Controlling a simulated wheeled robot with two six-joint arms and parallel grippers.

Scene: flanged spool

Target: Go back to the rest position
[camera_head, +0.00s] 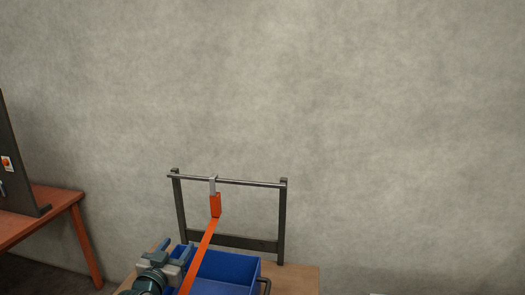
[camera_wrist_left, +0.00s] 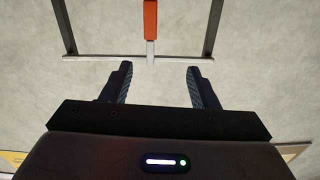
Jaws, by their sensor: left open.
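My left gripper (camera_head: 174,249) is low in the head view, left of the blue bin. In the left wrist view its two dark fingers (camera_wrist_left: 158,68) are spread apart with nothing between them. An orange piece (camera_head: 215,205) hangs by a grey hook from the bar of a dark metal frame (camera_head: 283,225). An orange strap (camera_head: 203,247) runs from it down and to the left, past the bin. In the left wrist view the orange piece (camera_wrist_left: 150,20) and the frame (camera_wrist_left: 208,30) show beyond the fingertips, apart from them. My right gripper and the flanged spool are not in view.
A blue bin (camera_head: 245,278) stands on a wooden table (camera_head: 295,278) in front of the frame. A reddish table (camera_head: 60,203) with a dark upright panel (camera_head: 22,170) is at the far left. A bare grey wall (camera_head: 400,120) fills the back.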

